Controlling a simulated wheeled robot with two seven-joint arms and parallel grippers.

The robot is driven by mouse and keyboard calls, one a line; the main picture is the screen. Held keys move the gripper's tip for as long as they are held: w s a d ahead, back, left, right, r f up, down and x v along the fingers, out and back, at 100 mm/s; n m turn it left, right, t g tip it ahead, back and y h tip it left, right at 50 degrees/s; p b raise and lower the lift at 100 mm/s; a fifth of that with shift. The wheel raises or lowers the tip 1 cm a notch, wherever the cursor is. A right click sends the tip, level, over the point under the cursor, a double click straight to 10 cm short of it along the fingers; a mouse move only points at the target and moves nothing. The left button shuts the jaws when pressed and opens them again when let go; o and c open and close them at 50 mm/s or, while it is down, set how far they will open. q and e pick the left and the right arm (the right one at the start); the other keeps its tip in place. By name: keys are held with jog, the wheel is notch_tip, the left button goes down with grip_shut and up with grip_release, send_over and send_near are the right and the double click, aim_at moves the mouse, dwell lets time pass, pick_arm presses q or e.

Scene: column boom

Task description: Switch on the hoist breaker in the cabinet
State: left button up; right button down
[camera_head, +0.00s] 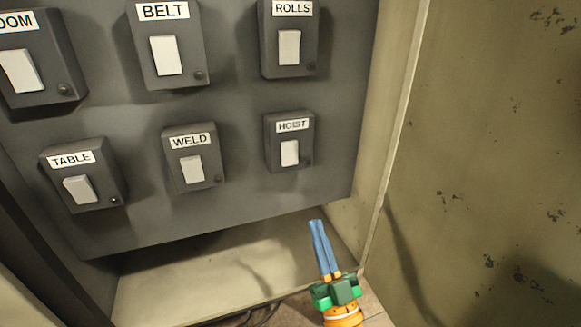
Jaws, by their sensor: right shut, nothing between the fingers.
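The hoist breaker (289,141) is a dark grey box labelled HOIST, at the right end of the lower row on the cabinet's back panel. Its white rocker (289,153) shows in full, with a small dark round lamp at its lower right. My right gripper (316,222) has blue fingers that are shut and empty. It points up from the bottom of the view, below and a little to the right of the hoist breaker, apart from it. My left gripper is not in view.
Other breakers share the panel: TABLE (84,177), WELD (193,157), BELT (168,43), ROLLS (289,38) and a partly cut-off one (36,58). The cabinet's side wall and worn door (490,150) stand close on the right. The cabinet floor (200,280) is mostly clear.

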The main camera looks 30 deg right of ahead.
jog(key=p, duration=0.4)
send_near(291, 158)
notch_tip(291, 158, up, 5)
jog(key=w, duration=0.1)
jog(key=w+f, duration=0.1)
jog(key=w+d, duration=0.1)
jog(key=w, duration=0.1)
jog(key=shift+f+b, duration=0.25)
jog(key=shift+b, duration=0.05)
jog(key=shift+w, duration=0.3)
